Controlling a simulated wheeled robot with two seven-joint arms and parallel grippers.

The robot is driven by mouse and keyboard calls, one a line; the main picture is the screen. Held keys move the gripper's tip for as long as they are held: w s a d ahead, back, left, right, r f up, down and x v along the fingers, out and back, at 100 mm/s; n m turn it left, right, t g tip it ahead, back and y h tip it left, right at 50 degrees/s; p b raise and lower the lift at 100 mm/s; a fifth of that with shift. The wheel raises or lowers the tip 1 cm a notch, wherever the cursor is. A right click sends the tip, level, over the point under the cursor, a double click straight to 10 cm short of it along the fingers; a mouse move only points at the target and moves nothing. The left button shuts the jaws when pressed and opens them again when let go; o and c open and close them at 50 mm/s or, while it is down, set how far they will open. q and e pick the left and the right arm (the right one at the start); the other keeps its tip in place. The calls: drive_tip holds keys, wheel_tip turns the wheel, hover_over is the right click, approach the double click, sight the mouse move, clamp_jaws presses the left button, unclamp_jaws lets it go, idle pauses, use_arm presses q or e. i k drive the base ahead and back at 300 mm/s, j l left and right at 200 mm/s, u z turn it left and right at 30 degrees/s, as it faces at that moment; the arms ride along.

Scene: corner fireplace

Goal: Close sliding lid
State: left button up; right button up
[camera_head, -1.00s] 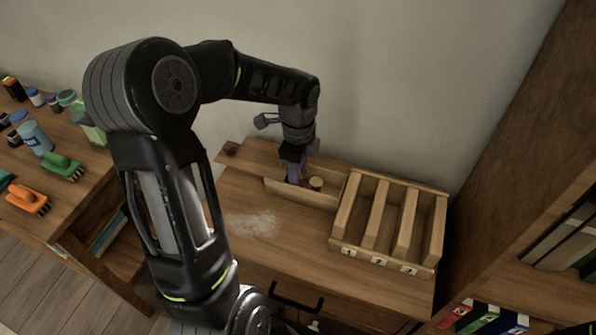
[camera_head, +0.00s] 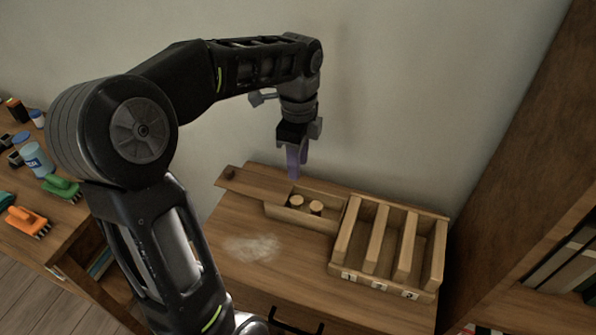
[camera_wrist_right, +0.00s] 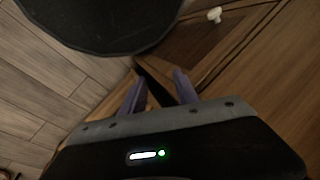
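A small wooden box (camera_head: 327,224) stands on the cabinet top, with two round wooden pieces (camera_head: 316,207) inside it. Its flat sliding lid (camera_head: 255,186) sticks out to the left, and the right part of the box is uncovered. My left gripper (camera_head: 294,176), with purple fingers, points down above the box near the lid's right end. It holds nothing that I can see; its fingers overlap in this view, so their gap is unclear. My right gripper (camera_wrist_right: 158,83) shows in the right wrist view with its two purple fingers apart and empty, away from the box.
A wooden tray (camera_head: 345,270) with numbered slots stands against the box's right side. A pale powdery patch (camera_head: 252,247) lies on the cabinet top (camera_head: 300,290). A table at left holds brushes (camera_head: 28,222) and jars. A wall rises behind; a tall shelf (camera_head: 520,170) stands at right.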

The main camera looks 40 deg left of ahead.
sight(254, 181)
drive_tip(key=k, duration=1)
